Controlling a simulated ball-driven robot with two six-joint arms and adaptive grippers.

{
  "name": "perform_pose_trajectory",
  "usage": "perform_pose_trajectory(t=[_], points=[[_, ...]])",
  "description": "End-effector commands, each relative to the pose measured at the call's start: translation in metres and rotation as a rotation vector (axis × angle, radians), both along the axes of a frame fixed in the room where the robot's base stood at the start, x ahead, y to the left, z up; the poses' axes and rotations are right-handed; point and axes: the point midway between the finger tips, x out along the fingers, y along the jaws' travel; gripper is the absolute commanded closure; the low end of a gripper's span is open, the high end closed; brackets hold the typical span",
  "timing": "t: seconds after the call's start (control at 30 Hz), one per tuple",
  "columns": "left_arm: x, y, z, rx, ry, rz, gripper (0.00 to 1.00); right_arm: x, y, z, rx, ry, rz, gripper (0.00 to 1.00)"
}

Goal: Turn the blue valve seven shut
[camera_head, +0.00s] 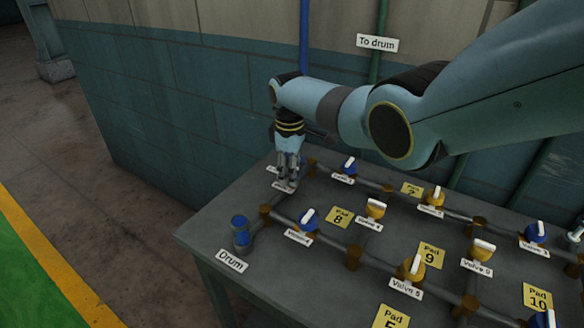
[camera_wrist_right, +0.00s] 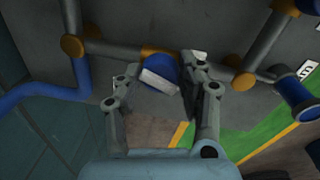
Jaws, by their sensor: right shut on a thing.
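My right gripper (camera_head: 287,181) reaches down over the far left corner of the pipe board. It is shut on the valve there. In the right wrist view, the blue valve (camera_wrist_right: 162,66) with its white handle (camera_wrist_right: 159,81) sits between the two fingers of the right gripper (camera_wrist_right: 160,84). The handle lies slanted across the picture. In the head view the fingers hide most of this valve, and its label (camera_head: 283,186) is partly covered, so I cannot read its number. My left gripper is not in view.
Several blue and yellow valves stand on the grey table (camera_head: 222,212), including a blue one (camera_head: 308,219) and a yellow one (camera_head: 413,267). A blue drum outlet (camera_head: 240,230) stands at the near left corner. A blue-grey wall (camera_head: 165,100) stands close behind.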

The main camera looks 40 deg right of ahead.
Motion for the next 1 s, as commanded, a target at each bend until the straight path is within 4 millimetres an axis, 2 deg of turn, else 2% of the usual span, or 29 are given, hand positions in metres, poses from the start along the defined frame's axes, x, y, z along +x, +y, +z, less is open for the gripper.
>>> perform_pose_trajectory(t=[0.4, 1.0], points=[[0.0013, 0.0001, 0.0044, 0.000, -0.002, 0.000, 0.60, 0.0001, 0.0020, -0.0003, 0.001, 0.002, -0.394, 0.93], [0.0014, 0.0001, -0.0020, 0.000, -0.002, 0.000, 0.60, 0.0009, 0.0031, -0.0013, -0.001, 0.002, -0.946, 0.93]])
